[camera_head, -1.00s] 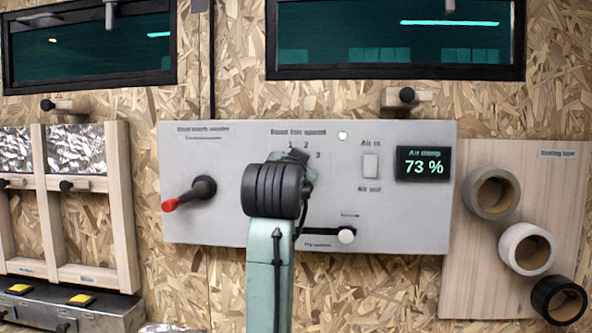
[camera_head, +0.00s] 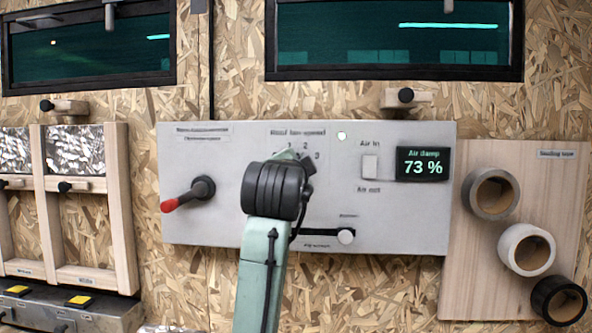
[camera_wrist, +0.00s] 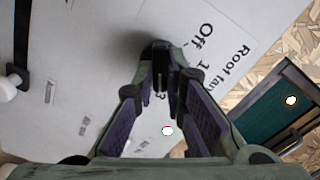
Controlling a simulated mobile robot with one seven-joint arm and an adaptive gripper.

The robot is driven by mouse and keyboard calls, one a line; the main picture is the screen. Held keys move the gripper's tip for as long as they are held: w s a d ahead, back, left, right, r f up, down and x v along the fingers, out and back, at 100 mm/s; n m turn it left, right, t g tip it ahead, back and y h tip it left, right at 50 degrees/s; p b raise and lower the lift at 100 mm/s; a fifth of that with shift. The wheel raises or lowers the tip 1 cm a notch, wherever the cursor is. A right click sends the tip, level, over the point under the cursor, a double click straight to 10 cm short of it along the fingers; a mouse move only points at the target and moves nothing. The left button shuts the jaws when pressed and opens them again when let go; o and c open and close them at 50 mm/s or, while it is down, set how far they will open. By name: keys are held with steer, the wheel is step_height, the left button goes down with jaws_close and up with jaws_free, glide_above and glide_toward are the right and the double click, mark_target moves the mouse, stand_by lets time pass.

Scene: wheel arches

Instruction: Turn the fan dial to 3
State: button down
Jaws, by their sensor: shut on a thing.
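The fan dial (camera_wrist: 154,50) is a dark round knob on the grey panel (camera_head: 400,215), below the "Roof fan speed" label. In the wrist view my gripper (camera_wrist: 163,78) is closed around the knob, one finger on each side. A pale line shows between the fingertips; I cannot tell exactly which mark it points at. "Off" and "1" are readable there, and the "3" is partly covered by a finger.
A red-tipped lever (camera_head: 190,193) stands left of my gripper. A slider with a white knob (camera_head: 346,236) is below right. An air switch (camera_head: 370,167) and a display (camera_head: 422,164) reading 73 % are right. Tape rolls (camera_head: 526,249) hang farther right.

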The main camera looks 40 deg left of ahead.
stand_by(0.3)
steer(key=c, duration=1.6)
jaws_free()
steer(key=shift+c, duration=0.2)
steer(key=shift+s, duration=0.1)
steer(key=v, duration=1.2)
steer(key=shift+f, duration=0.1)
